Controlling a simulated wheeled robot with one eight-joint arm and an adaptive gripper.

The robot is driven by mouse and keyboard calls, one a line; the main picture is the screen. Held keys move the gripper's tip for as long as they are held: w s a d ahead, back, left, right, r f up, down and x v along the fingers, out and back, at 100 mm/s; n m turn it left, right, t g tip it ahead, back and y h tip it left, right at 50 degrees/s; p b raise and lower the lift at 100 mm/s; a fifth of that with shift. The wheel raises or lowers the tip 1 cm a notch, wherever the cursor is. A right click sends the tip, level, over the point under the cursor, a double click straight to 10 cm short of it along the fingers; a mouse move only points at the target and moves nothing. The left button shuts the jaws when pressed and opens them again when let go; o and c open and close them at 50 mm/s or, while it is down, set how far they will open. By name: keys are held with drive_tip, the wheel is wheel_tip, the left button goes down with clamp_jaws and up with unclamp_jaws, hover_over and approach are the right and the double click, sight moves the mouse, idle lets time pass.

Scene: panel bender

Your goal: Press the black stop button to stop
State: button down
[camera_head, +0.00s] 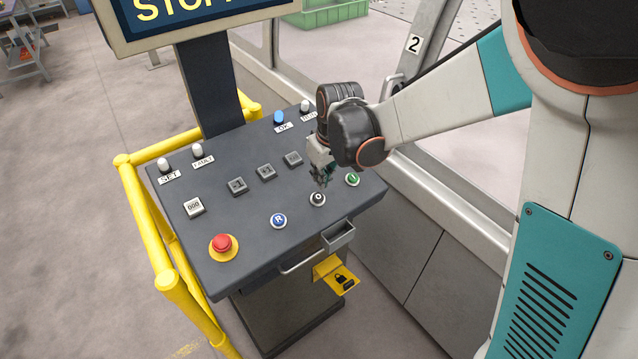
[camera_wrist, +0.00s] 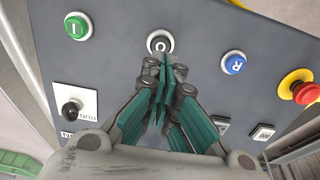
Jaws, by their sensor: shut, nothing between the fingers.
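The black stop button, marked with a white O in a pale ring, is on the grey sloped console (camera_head: 215,250) between the blue R button (camera_head: 278,221) and the green I button (camera_head: 352,179). The stop button (camera_head: 317,199) also shows in the wrist view (camera_wrist: 160,43). My gripper (camera_head: 322,182) is shut and empty above the panel, just behind the stop button in the head view. I cannot tell the exact gap to the panel.
A red emergency button (camera_head: 222,243) sits at the console's front left. Several square keys, toggles and lamps fill its rear. A screen with the letters "STOP" (camera_head: 190,8) stands behind. Yellow rails (camera_head: 150,215) flank the left side; a drawer handle (camera_head: 303,262) juts from the front.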

drive_tip(key=v, duration=0.6)
drive_tip(key=shift+r+p, duration=0.3)
drive_tip(key=shift+r, duration=0.15)
drive_tip(key=shift+w, duration=0.1)
